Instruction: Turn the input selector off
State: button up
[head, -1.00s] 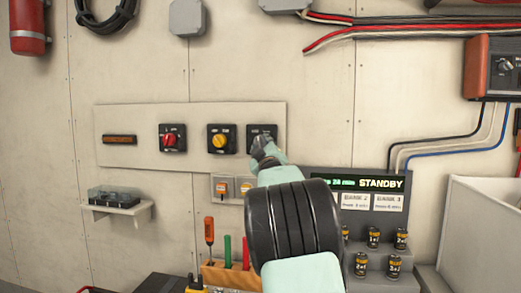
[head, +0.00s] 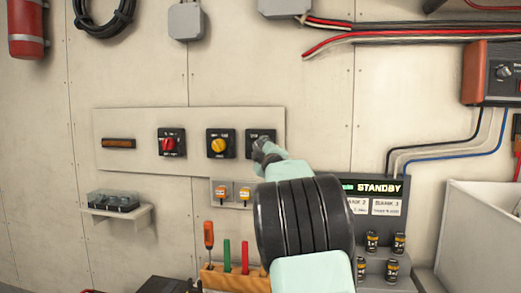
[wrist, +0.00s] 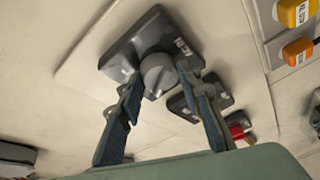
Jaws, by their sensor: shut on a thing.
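A dark switch plate with a grey rotary knob, the rightmost selector (head: 261,136) on the pale wall panel, is partly hidden by my gripper (head: 264,152) in the head view. In the wrist view the grey knob (wrist: 158,73) sits between the two blue-grey fingers of my gripper (wrist: 160,85), which is shut on it. White lettering shows on the plate, too small to read surely. A selector with a yellow knob (head: 218,146) and one with a red knob (head: 169,145) are to its left, untouched.
An amber-brown indicator (head: 119,143) is at the panel's left. A shelf (head: 117,213) is at lower left.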

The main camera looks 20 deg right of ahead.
jog(key=o, duration=1.2)
jog(key=shift+c, duration=0.2)
jog(key=v, duration=1.2)
